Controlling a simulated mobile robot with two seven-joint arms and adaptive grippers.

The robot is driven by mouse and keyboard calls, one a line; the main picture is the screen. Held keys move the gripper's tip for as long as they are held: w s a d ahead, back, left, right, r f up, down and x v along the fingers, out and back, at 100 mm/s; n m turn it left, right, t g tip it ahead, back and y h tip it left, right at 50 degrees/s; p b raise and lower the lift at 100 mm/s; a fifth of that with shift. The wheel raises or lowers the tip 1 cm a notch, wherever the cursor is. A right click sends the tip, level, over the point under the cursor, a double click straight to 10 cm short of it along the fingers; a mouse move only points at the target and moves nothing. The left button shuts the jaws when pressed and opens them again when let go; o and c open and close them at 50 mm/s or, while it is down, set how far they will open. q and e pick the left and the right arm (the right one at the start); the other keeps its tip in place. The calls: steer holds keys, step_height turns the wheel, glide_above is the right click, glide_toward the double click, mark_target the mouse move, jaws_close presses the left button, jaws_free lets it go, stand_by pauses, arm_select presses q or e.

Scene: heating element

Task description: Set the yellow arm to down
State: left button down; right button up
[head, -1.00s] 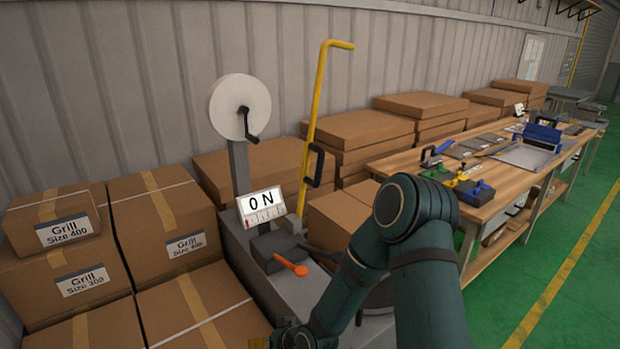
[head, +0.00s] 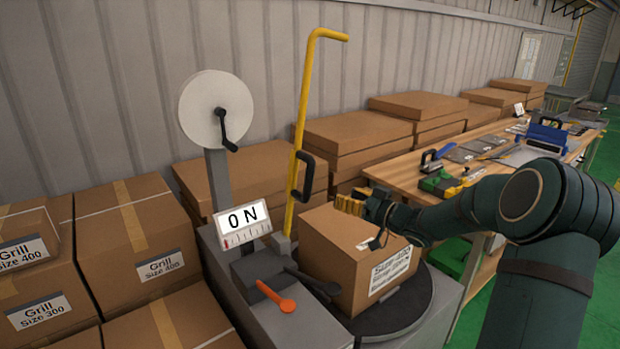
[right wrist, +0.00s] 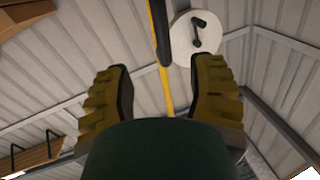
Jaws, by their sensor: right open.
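The yellow arm (head: 301,130) stands upright at the back of the grey machine in the head view, its top bent to the right. A black handle (head: 307,177) is fixed on its right side at mid-height. My right gripper (head: 350,203) is to the right of the yellow arm and apart from it, above a cardboard box. In the right wrist view its yellow ribbed fingers (right wrist: 162,100) are wide apart with nothing between them. The yellow arm (right wrist: 167,104) and the black handle (right wrist: 160,35) show beyond them. My left gripper is not in view.
A labelled box (head: 350,265) sits on the round black turntable (head: 395,310). The machine has a white reel (head: 216,108), an "ON" display (head: 242,222) and an orange lever (head: 277,297). Boxes stand at left and behind. A workbench (head: 405,170) with tools is at right.

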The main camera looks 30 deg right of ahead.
mark_target(308, 182)
steer(key=b+x, duration=0.1)
steer(key=x, duration=1.2)
steer(key=shift+w+a, duration=0.2)
steer(key=shift+w, duration=0.05)
jaws_close()
